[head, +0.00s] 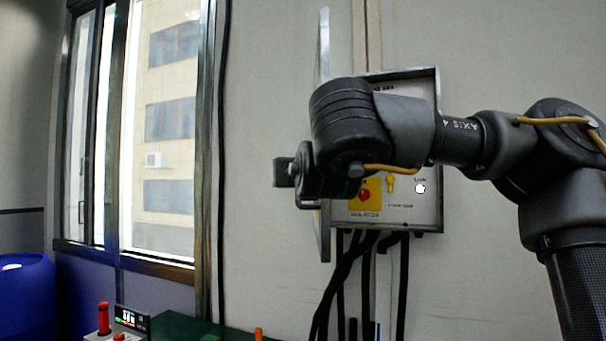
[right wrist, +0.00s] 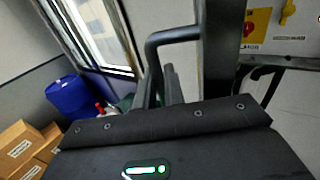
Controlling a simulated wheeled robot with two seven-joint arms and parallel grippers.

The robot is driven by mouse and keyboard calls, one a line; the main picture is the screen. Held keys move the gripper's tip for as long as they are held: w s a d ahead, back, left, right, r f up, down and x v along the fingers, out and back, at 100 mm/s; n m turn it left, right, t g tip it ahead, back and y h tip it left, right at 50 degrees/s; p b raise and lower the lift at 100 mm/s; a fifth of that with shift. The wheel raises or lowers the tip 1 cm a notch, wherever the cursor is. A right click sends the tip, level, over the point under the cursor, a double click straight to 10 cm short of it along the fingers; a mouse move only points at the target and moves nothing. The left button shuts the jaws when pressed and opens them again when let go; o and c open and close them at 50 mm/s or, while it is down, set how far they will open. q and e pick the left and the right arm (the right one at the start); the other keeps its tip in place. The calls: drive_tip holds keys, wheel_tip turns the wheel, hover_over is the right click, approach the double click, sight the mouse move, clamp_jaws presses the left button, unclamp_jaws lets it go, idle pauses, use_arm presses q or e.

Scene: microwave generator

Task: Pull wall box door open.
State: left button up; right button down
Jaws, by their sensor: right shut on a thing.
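The grey wall box (head: 432,150) hangs on the wall in the head view, its front partly hidden behind my right arm. Its door (head: 324,45) stands out from the box's left side, swung open and seen nearly edge-on. The door also shows as a dark panel in the right wrist view (right wrist: 221,55). A dark bar handle (right wrist: 172,36) sticks out from the door. My right gripper (head: 284,173) is at the door's left side, shut on the handle; its fingers (right wrist: 165,88) show at the handle's lower end. My left gripper is not in view.
Inside the box are a red knob on a yellow plate (head: 374,204) and a yellow switch (head: 390,184). Black cables (head: 345,270) hang below. A window (head: 160,130), a blue barrel (head: 25,290) and cardboard boxes (right wrist: 20,145) are to the left.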

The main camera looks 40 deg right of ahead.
drive_tip(key=shift+w+a+r, duration=0.15)
drive_tip(key=c, duration=1.6)
unclamp_jaws()
drive_tip(key=shift+w, duration=0.1)
